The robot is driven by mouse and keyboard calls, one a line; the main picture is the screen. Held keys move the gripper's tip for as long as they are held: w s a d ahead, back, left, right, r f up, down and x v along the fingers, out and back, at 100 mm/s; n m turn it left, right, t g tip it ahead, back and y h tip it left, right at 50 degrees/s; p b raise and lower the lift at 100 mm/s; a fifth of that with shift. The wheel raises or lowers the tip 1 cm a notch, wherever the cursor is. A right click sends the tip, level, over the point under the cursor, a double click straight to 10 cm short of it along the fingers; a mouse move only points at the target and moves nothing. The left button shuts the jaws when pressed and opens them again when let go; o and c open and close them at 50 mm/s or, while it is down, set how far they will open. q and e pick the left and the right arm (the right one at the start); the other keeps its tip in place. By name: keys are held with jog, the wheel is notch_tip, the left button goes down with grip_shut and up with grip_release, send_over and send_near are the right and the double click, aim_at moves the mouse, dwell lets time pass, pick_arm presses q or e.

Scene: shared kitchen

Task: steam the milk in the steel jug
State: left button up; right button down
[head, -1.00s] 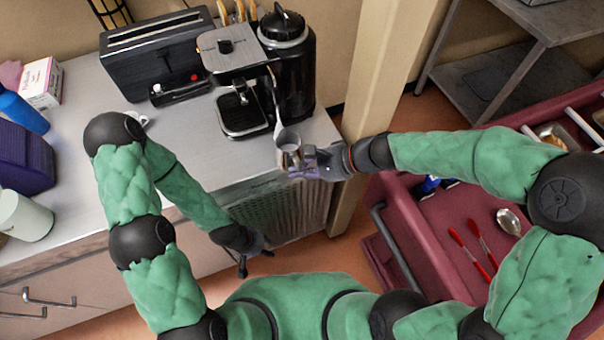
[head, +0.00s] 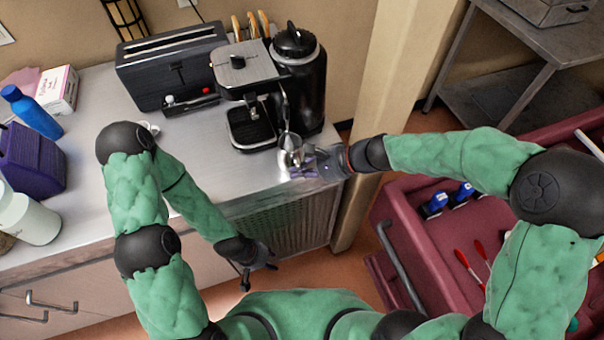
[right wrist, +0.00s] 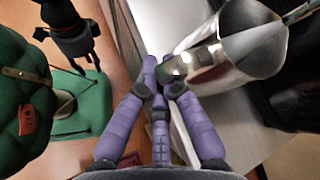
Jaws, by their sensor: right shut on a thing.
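The steel jug (head: 291,152) is in front of the coffee machine (head: 244,70), at its right side, near the counter's front edge. My right gripper (head: 312,162) is shut on the jug from the right. In the right wrist view, its purple fingers (right wrist: 160,88) meet at the jug's side (right wrist: 205,68). The steam wand (head: 286,108) comes down to the jug's mouth; how deep its tip reaches is hidden. The milk inside cannot be made out now. My left gripper (head: 258,266) hangs empty in front of the counter, its fingers apart.
A black toaster (head: 172,65) stands left of the machine and a black grinder (head: 298,75) behind the jug. A pillar (head: 375,110) rises to the right. A maroon cart (head: 415,225) with tools stands at the right. The counter's middle is clear.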

jog(key=shift+w+a+r, duration=0.1)
jog(key=shift+w+a, duration=0.1)
jog(key=shift+w, duration=0.4)
jog(key=shift+r+p, duration=3.75)
jog(key=shift+r, duration=0.45)
dwell(3.2)
